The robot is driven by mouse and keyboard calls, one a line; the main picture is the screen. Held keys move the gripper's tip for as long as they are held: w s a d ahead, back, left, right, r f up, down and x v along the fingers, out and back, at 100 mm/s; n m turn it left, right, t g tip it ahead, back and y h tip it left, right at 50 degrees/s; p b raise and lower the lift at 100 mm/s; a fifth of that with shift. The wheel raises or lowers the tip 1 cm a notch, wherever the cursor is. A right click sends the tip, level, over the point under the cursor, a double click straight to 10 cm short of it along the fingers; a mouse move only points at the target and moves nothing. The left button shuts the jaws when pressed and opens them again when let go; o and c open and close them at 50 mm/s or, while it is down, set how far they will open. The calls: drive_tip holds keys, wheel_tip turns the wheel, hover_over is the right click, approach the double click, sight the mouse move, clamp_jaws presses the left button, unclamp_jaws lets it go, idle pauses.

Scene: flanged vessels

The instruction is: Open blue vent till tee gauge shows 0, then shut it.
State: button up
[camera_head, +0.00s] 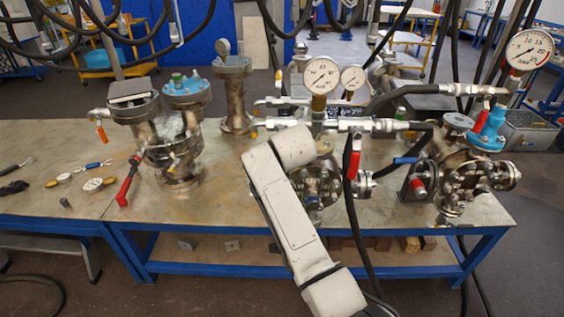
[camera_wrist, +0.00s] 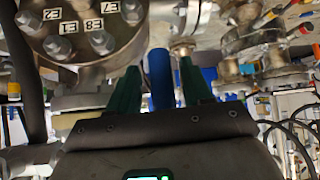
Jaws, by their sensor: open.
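In the wrist view my gripper (camera_wrist: 158,82) is open, with green fingers on either side of a blue bar-like handle (camera_wrist: 158,68). Gaps show on both sides of the blue bar; whether it lies fully between the fingers in depth is unclear. In the head view my arm hides the gripper. A blue lever (camera_head: 405,160) shows right of the middle vessel; I cannot tell if it is the same handle. A white-faced gauge (camera_head: 322,75) stands on a brass fitting over the middle pipe line, a smaller gauge (camera_head: 353,77) behind it. Their needle readings are too small to read surely.
A larger gauge (camera_head: 530,48) rises above the right vessel (camera_head: 465,170). Red-handled levers (camera_head: 355,160) and black hoses crowd the middle. Flanged vessels (camera_head: 178,150) stand on the left of the bench (camera_head: 235,190). In the wrist view a labelled, bolted flange (camera_wrist: 85,40) is close by, left of the fingers.

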drive_tip(key=shift+r, duration=0.1)
drive_tip(key=b+v, duration=0.1)
drive_tip(key=v, duration=0.9)
drive_tip(key=shift+s+r, duration=0.2)
drive_tip(key=shift+d, duration=0.15)
drive_tip(key=s+d+f+m+g+h, duration=0.1)
drive_tip(key=s+d+f+g, duration=0.1)
drive_tip(key=s+d+f, duration=0.8)
drive_tip(key=s+d+f+g, duration=0.2)
drive_tip(key=s+d+f, duration=0.4)
drive_tip(key=f, duration=0.5)
drive_tip(key=s+d+f+g, duration=0.1)
drive_tip(key=s+d+f, duration=0.1)
drive_tip(key=s, duration=0.8)
drive_tip(key=s+d+f+m+g, duration=0.1)
drive_tip(key=s+d+f, duration=0.2)
drive_tip(key=s, duration=0.7)
drive_tip(key=s+d+f+g, duration=0.1)
drive_tip(key=s+d+f, duration=0.2)
drive_tip(key=s, duration=0.6)
drive_tip(key=shift+s+d+m+g, duration=0.3)
drive_tip(key=shift+s+d+g, duration=0.1)
drive_tip(key=shift+d, duration=0.3)
